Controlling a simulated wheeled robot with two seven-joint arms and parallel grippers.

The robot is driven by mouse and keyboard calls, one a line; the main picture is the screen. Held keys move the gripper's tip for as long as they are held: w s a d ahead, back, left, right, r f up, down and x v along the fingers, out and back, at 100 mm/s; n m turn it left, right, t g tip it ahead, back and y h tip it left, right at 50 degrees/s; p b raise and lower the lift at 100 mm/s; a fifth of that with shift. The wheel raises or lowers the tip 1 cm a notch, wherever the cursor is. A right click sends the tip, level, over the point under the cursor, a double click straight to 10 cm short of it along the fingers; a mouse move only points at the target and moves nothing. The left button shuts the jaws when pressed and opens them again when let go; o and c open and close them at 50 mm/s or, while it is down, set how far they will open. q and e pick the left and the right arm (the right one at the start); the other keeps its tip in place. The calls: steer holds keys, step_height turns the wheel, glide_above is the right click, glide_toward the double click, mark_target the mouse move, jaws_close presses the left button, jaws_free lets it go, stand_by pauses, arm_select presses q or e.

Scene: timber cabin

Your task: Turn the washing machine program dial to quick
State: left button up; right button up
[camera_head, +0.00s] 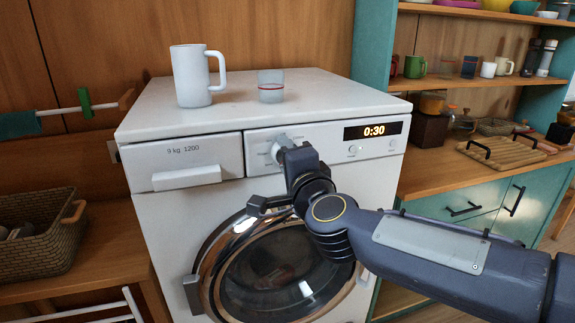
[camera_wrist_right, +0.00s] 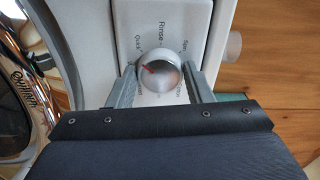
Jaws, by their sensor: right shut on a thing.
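The white washing machine (camera_head: 160,229) stands in the middle of the head view, its orange display (camera_head: 374,130) reading 0:30. Its round silver program dial (camera_wrist_right: 160,80) has a red pointer line. In the wrist view the line points left and slightly up, below the "Quick" label (camera_wrist_right: 137,46) and above a label partly hidden by a finger. "Rinse" (camera_wrist_right: 162,36) is at the top of the ring. My right gripper (camera_wrist_right: 160,71) has a finger on each side of the dial and is shut on it. In the head view my right gripper (camera_head: 283,146) hides most of the dial. My left gripper is not in view.
A white mug (camera_head: 190,77) and a clear glass with a red band (camera_head: 271,87) stand on the machine's top. A detergent drawer (camera_head: 186,160) is left of the dial. A wicker basket (camera_head: 35,245) is at left, a teal cabinet (camera_head: 480,205) at right.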

steer(key=shift+m, duration=0.7)
steer(key=o, duration=1)
steer(key=v, duration=0.8)
